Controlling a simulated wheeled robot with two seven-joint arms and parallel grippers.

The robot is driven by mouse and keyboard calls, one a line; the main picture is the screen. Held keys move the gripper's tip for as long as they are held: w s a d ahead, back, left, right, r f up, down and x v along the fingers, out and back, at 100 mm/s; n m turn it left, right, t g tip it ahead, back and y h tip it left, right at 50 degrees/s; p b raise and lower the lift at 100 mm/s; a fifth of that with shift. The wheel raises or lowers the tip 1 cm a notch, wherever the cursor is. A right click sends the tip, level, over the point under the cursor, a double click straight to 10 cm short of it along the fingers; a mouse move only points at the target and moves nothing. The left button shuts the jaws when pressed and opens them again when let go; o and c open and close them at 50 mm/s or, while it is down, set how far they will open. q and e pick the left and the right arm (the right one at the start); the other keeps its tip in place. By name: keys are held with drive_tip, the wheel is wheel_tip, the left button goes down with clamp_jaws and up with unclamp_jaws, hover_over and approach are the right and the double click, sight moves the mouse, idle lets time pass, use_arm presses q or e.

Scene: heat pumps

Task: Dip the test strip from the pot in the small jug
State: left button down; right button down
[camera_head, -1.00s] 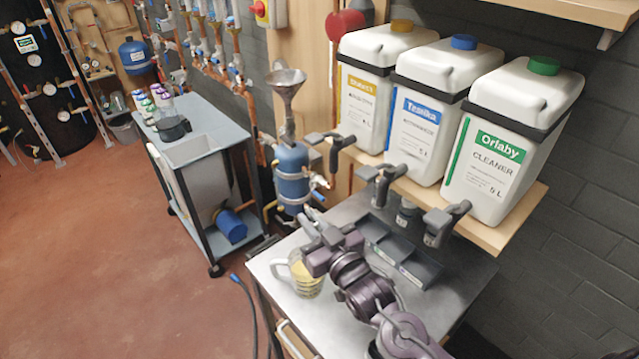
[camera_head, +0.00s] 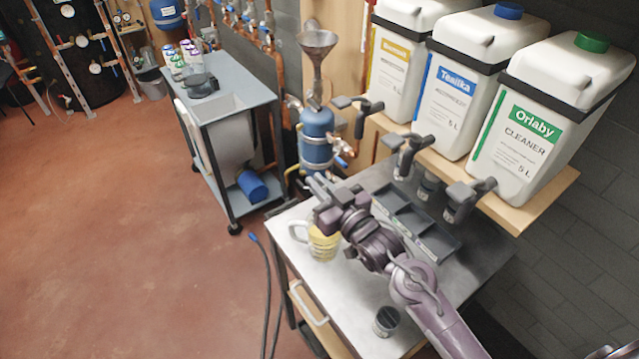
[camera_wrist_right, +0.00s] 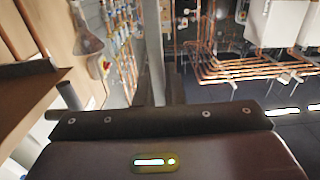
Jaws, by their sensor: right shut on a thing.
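The small jug (camera_head: 323,246) is clear, with a handle on its left and yellow liquid inside. It stands upright at the left of the metal bench top. My right gripper (camera_head: 318,187) is shut, above and behind the jug in the head view, and its wrist partly overlaps the jug's right side. The test strip in its fingers is too thin to make out. The gripper's grey finger (camera_wrist_right: 152,50) shows in the right wrist view. A small dark pot (camera_head: 387,321) stands at the bench's front edge; I cannot tell whether it holds strips. My left gripper is out of view.
A dark divided tray (camera_head: 440,243) lies at the back of the bench (camera_head: 345,300). Behind it, a wooden shelf (camera_head: 545,205) bears white canisters (camera_head: 535,110) with taps overhanging the bench. A blue vessel with a funnel (camera_head: 317,140) stands behind the bench. A grey trolley (camera_head: 240,95) is at left.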

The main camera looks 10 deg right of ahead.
wheel_tip(320, 180, down, 8)
drive_tip(key=b, duration=0.4)
drive_tip(key=shift+b, duration=0.3)
drive_tip(key=shift+r, duration=0.15)
idle(1.2)
wheel_tip(320, 180, up, 11)
drive_tip(key=p, duration=1)
idle(0.3)
